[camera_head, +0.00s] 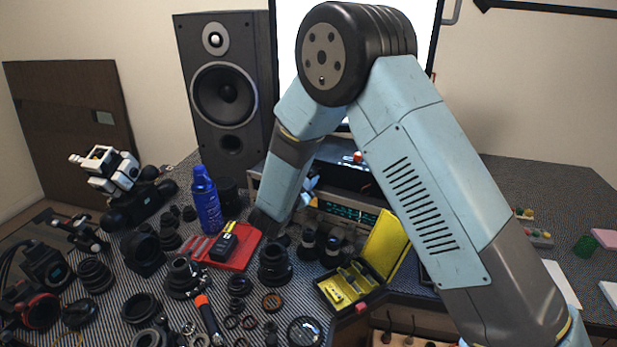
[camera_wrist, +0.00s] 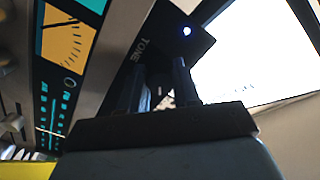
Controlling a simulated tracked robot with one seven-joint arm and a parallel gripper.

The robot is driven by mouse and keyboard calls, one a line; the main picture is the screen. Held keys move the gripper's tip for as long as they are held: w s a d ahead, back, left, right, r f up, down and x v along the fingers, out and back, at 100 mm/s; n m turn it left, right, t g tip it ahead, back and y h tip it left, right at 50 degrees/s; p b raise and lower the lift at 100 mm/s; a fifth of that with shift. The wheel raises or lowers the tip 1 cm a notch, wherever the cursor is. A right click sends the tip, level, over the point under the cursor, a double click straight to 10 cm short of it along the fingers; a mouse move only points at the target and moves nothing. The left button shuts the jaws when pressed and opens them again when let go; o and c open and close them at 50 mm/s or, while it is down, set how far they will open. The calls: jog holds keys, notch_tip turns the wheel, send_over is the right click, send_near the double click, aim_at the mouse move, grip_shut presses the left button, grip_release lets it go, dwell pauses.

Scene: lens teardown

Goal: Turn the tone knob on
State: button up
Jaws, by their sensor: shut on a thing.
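In the wrist view, a dark panel (camera_wrist: 192,48) carries the printed word TONE and a small bright bluish-white light. The two dark fingers of my gripper (camera_wrist: 160,76) reach up to this panel just beside the word. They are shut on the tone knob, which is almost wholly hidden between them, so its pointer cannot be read. In the head view, my arm bends down to the stereo unit (camera_head: 345,213) at the back of the bench. The fingers and the knob cannot be made out there.
In the wrist view, a yellow meter (camera_wrist: 68,38) and a lit teal display lie left of my fingers, and a bright screen (camera_wrist: 262,50) lies right. In the head view, a speaker (camera_head: 225,95), a blue bottle (camera_head: 207,205), a yellow case (camera_head: 386,243) and several lens parts crowd the bench.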

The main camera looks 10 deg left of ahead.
jog(key=shift+f, duration=0.15)
jog(key=o, duration=1.1)
jog(key=shift+c, duration=0.2)
jog(key=shift+s, duration=0.1)
jog(key=v, duration=1.3)
jog(key=shift+s, duration=0.35)
